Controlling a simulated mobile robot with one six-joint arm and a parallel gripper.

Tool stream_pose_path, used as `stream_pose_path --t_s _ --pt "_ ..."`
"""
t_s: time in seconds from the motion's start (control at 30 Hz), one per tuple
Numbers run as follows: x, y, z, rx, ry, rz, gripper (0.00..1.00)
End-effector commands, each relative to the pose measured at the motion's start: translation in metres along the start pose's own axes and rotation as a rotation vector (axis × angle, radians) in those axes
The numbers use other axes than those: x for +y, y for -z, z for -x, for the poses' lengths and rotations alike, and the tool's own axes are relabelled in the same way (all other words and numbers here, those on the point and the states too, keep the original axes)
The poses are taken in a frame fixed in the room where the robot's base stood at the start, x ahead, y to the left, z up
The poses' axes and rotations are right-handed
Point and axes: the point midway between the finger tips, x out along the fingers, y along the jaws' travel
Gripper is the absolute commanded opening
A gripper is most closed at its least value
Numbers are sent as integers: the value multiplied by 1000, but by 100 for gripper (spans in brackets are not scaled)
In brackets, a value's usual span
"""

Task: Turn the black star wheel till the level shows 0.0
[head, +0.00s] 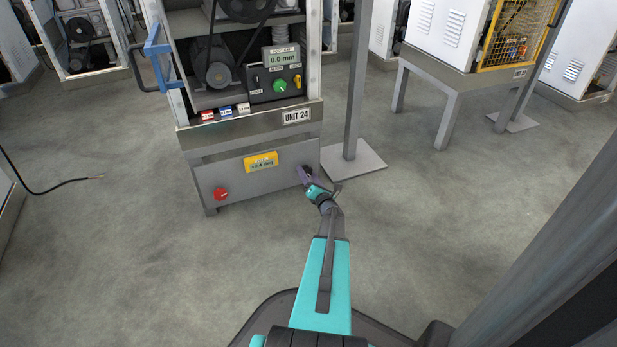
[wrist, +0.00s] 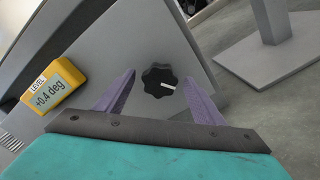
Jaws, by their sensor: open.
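The black star wheel (wrist: 159,81) sits on the grey lower panel in the wrist view, with a white mark pointing right. My gripper (wrist: 165,85) is open, its two purple fingers one on each side of the wheel; I cannot tell whether either touches it. In the head view my gripper (head: 306,178) is at the panel's right end and mostly hides the wheel. The yellow level display (wrist: 58,87) reads +0.4 deg in the wrist view. It also shows on the panel in the head view (head: 261,161), where its digits are too blurred to read surely.
A red knob (head: 221,194) is on the panel's left. Above is a control box with a green knob (head: 280,85) and a 0.0 mm display (head: 282,60). A grey post on a floor plate (head: 352,163) stands right of the unit. The floor in front is clear.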

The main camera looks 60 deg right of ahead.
Motion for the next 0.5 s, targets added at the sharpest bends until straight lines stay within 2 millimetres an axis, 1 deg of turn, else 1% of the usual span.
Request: stream_pose_path --t_s 0.13,0.17,0.3,0.4,0.5 --pt "0 0 0 0 0 0 62" --pt "0 0 0 0 0 0 61" --pt "0 0 0 0 0 0 37" --pt "0 0 0 0 0 0 22" --pt "0 0 0 0 0 -1 22"
